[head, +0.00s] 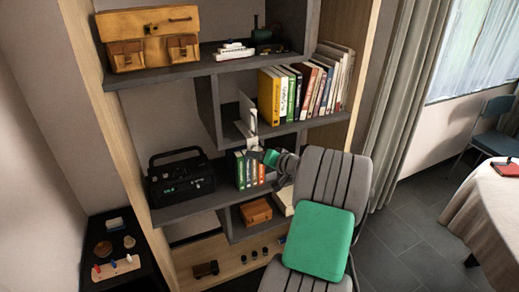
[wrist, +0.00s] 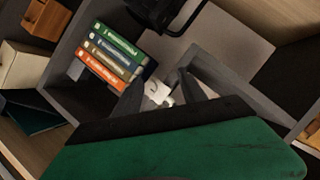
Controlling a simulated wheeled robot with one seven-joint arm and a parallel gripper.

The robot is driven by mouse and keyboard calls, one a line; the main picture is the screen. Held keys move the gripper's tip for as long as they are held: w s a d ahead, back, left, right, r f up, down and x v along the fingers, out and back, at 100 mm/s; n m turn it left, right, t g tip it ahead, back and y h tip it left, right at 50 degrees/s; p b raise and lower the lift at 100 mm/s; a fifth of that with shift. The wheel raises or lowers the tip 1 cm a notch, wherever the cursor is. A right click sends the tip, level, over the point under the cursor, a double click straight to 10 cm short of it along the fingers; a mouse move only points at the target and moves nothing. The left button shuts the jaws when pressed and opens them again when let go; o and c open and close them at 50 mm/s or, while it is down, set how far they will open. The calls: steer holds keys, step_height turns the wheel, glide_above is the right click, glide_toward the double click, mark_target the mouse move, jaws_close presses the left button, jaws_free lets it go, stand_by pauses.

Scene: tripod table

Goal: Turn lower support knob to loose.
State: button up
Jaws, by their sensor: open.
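A small white piece (wrist: 158,94) shows between my fingertips in the wrist view, in front of the grey shelving. It may be the lower support knob, but its markings and setting are too small to read. In the head view, a white fitting (head: 253,143) sits below an upright pale plate (head: 247,112) at the shelf edge, left of the upper books. My gripper (head: 258,154) is just below this fitting. In the wrist view my gripper (wrist: 158,96) has its two dark fingers apart, one on each side of the white piece. I cannot tell whether they touch it.
Books (head: 250,169) stand close below my gripper, and also show in the wrist view (wrist: 110,56). A black radio (head: 181,177) is to the left. Upper books (head: 302,90) are to the right. A clothed table (head: 490,205) stands far right, with open floor before it.

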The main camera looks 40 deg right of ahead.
mark_target(256, 149)
steer(key=s+d+m+t+h, duration=0.1)
steer(key=s+d, duration=0.1)
steer(key=d, duration=0.3)
steer(key=x, duration=0.2)
steer(key=p+x, duration=0.1)
steer(key=x, duration=0.4)
steer(key=shift+w+a+r+p, duration=0.1)
steer(key=shift+w+a+p, duration=0.2)
steer(key=shift+w+a, duration=0.1)
steer(key=shift+c, duration=0.3)
jaws_close()
